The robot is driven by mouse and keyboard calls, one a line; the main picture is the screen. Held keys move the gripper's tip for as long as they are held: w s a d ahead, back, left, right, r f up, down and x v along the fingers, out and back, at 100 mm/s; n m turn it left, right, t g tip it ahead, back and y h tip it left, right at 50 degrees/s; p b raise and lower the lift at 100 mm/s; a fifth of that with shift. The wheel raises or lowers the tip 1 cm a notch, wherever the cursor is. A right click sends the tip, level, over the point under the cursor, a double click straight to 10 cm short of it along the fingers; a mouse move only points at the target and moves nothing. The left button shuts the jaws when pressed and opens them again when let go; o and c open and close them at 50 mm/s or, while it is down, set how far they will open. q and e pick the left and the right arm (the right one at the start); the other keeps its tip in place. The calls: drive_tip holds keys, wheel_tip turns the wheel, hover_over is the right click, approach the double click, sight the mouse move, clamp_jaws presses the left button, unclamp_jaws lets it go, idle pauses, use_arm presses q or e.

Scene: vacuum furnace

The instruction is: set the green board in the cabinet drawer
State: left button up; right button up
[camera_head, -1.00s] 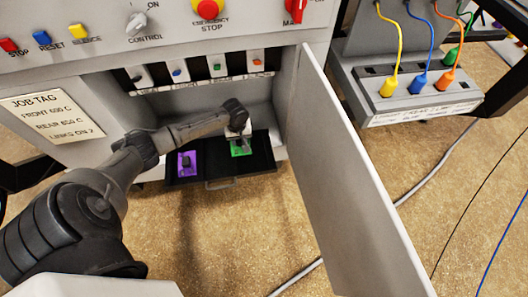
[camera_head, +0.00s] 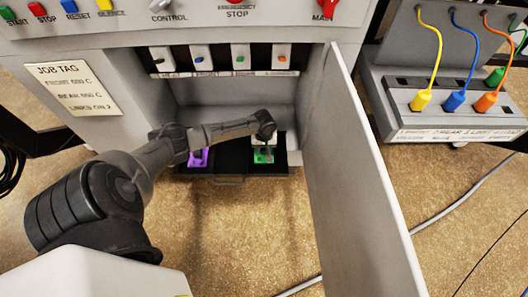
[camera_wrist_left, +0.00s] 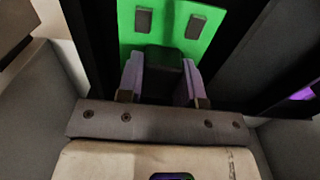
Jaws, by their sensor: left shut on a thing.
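The black cabinet drawer (camera_head: 230,160) is pulled out below the row of switches. The green board (camera_head: 264,157) is at the drawer's right part, below my left gripper (camera_head: 264,144). In the left wrist view the green board (camera_wrist_left: 170,20) shows two dark blocks and lies between dark walls. My left gripper (camera_wrist_left: 158,80) is shut on a dark block at the board. I cannot tell whether the board rests on the drawer floor. A purple board (camera_head: 198,158) sits in the drawer's left part, partly hidden by my arm. My right gripper is not in view.
The open cabinet door (camera_head: 365,170) stands just right of the drawer. Switches (camera_head: 240,57) line the opening above it. A socket box with coloured plugs (camera_head: 455,105) is at the right. A grey cable (camera_head: 450,205) crosses the floor.

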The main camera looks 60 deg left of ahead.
use_arm(q)
wheel_tip(320, 180, down, 2)
drive_tip(key=shift+f+b, duration=0.1)
drive_tip(key=shift+b, duration=0.2)
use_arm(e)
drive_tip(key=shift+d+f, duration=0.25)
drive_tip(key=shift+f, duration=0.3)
use_arm(q)
drive_tip(key=o, duration=0.9)
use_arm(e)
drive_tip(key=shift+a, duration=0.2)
